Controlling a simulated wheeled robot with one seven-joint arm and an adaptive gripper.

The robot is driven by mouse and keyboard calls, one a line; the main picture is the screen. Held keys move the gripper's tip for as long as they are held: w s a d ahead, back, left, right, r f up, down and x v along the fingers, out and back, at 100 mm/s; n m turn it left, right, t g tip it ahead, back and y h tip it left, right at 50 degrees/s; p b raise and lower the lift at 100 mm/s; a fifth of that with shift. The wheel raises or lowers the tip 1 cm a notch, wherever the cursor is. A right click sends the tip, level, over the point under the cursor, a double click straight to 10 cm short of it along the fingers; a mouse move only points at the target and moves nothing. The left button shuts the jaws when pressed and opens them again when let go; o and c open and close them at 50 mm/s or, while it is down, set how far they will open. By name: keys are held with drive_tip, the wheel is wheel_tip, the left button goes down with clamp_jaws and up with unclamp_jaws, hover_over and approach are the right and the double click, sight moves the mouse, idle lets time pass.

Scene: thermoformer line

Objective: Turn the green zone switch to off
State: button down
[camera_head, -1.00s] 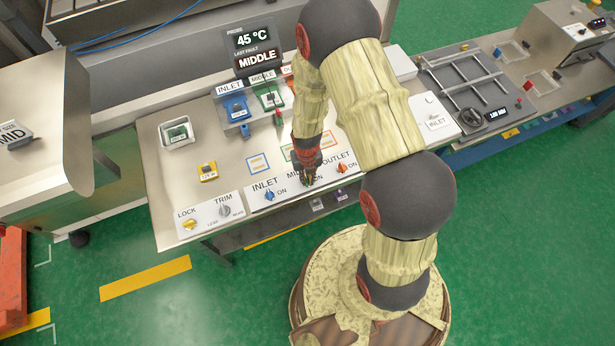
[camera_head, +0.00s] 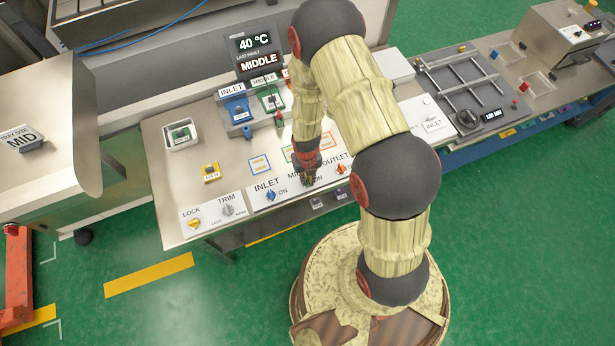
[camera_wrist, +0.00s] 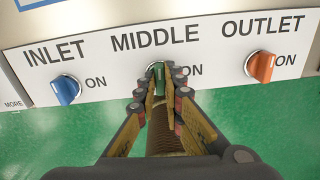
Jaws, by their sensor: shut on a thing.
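The green zone switch (camera_wrist: 157,75) sits under the word MIDDLE on the white front panel, between the blue and orange switches. My gripper (camera_wrist: 160,90) is shut on it, with the fingers on both sides of the knob. The fingers hide much of the knob and part of its ON mark, so I cannot tell its exact angle. In the head view my gripper (camera_head: 309,181) is at the panel and covers the switch.
The blue INLET switch (camera_wrist: 66,90) is to the left and the orange OUTLET switch (camera_wrist: 261,66) to the right, both close to my fingers. The display (camera_head: 254,50) reads 40 °C and MIDDLE. A yellow LOCK knob (camera_head: 194,223) and a grey TRIM knob (camera_head: 228,210) are farther left.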

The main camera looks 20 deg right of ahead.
sight(307, 179)
drive_tip(key=p, duration=0.2)
drive_tip(key=shift+w+r+p, duration=0.2)
drive_tip(key=shift+p, duration=0.15)
drive_tip(key=c, duration=1.9)
unclamp_jaws()
drive_tip(key=shift+f, duration=0.15)
drive_tip(key=shift+o, duration=0.3)
drive_tip(key=shift+s, duration=0.1)
wheel_tip(307, 179, up, 12)
